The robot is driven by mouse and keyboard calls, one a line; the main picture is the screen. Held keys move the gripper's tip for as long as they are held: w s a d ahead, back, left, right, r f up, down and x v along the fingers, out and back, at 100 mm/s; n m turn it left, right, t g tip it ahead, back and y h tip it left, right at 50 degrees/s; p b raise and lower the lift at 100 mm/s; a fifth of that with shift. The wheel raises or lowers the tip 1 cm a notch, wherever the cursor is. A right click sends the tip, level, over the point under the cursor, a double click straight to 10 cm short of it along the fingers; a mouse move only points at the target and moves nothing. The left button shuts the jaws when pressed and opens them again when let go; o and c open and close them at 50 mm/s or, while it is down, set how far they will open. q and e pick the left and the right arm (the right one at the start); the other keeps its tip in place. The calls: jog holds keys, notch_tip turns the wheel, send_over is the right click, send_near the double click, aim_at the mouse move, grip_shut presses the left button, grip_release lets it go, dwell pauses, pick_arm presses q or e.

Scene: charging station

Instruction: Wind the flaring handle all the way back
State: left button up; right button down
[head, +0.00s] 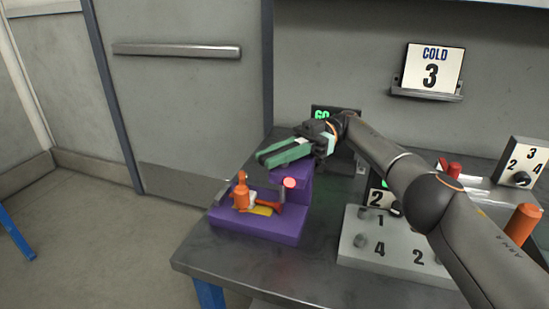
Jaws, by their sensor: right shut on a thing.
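The purple flaring device (258,227) stands on the near left part of the metal table. An orange upright part (241,193) and a small yellow piece (262,210) sit on its low base. A red round end (289,183) shows on the front of its raised rear block. My right gripper (272,154), with green fingers, is directly above that block. It is shut on what seems to be the flaring handle, which the fingers hide. How far the handle is turned cannot be told. My left gripper is not in view.
A grey numbered panel (388,257) with knobs lies right of the purple device, partly behind my right arm. A numbered dial box (522,164) and an orange cylinder (522,224) stand farther right. A "COLD 3" sign (432,68) is on the wall. Floor is clear at left.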

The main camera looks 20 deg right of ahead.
jog(key=shift+r, duration=0.1)
jog(key=c, duration=0.8)
grip_release()
jog(key=shift+a, duration=0.1)
jog(key=shift+o, duration=0.2)
